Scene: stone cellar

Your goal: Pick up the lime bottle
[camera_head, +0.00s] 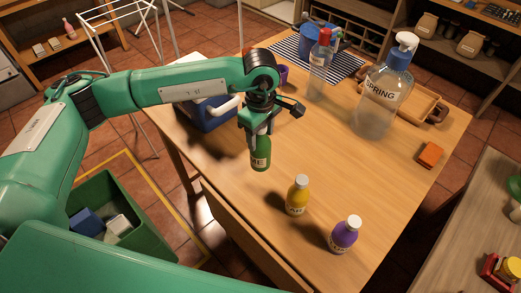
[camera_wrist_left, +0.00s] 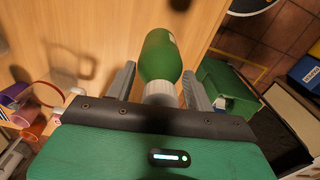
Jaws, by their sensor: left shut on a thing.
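The lime bottle (camera_head: 260,154) is a small green bottle with a pale label whose visible letters end in "ME". It hangs upright below my left gripper (camera_head: 258,128). In the left wrist view the green bottle (camera_wrist_left: 161,58) shows with its white cap (camera_wrist_left: 160,90) between the two fingers of the left gripper (camera_wrist_left: 160,85). The left gripper is shut on the bottle at its cap end. The bottle appears held above the wooden table (camera_head: 330,155), with a shadow on the wood in the wrist view. My right gripper is not in view.
A yellow bottle (camera_head: 297,196) and a purple bottle (camera_head: 343,235) stand near the table's front edge. A large SPRING bottle (camera_head: 378,102), a clear red-topped bottle (camera_head: 320,68) and a wooden tray (camera_head: 428,101) stand farther back. An orange block (camera_head: 430,154) lies right. The table's middle is clear.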

